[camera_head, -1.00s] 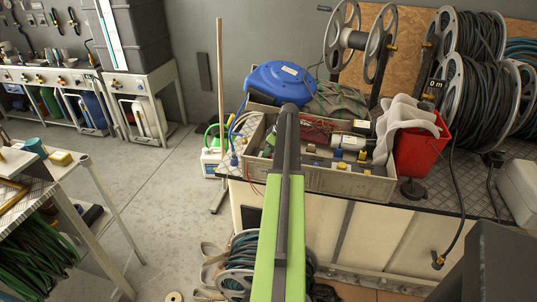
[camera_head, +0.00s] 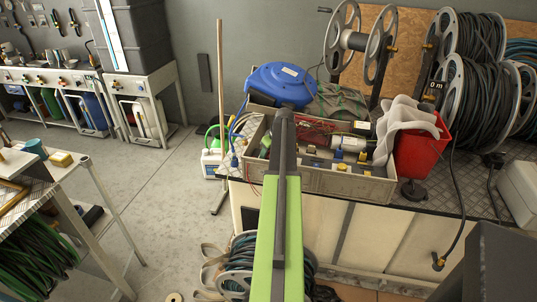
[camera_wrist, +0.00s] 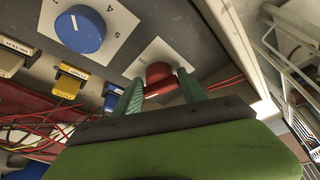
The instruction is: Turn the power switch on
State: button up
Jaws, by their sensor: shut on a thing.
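The power switch, a red rotary knob (camera_wrist: 160,74) on a white label plate (camera_wrist: 152,57), is in the upper middle of the wrist view. Part of an "ON" marking shows beside it. My gripper (camera_wrist: 161,86) has its two green fingers on either side of the knob and is shut on it. The knob's lower part is hidden by my gripper. A light mark shows on its face, but its exact turn is hard to read. In the head view, my arm covers the gripper and the switch.
A blue dial (camera_wrist: 80,29) with numbers sits beside the switch. Yellow (camera_wrist: 70,80) and blue (camera_wrist: 112,96) connectors and red cables are close by. In the head view, an open grey box (camera_head: 345,184) with wired parts stands on the bench, beside a red bucket (camera_head: 420,152).

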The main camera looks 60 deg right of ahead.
jog(key=m, duration=0.2)
jog(key=m+h, duration=0.1)
jog(key=shift+a+m, duration=0.2)
jog(key=shift+m, duration=0.2)
jog(key=m+g+h, duration=0.1)
jog(key=m, duration=0.2)
jog(key=shift+w+m, duration=0.15)
jog(key=shift+m, duration=0.15)
jog(key=m+g, duration=0.1)
jog(key=m, duration=0.1)
jog(key=m+g, duration=0.1)
jog(key=m, duration=0.1)
jog(key=m+h, duration=0.1)
jog(key=m, duration=0.1)
jog(key=shift+w+a+m+g, duration=0.1)
jog(key=shift+w+m+g, duration=0.2)
jog(key=shift+g, duration=0.1)
jog(key=o, duration=1.1)
jog(key=shift+s, duration=0.1)
jog(key=p+v, duration=1.6)
jog(key=v, duration=0.1)
jog(key=shift+a, duration=0.25)
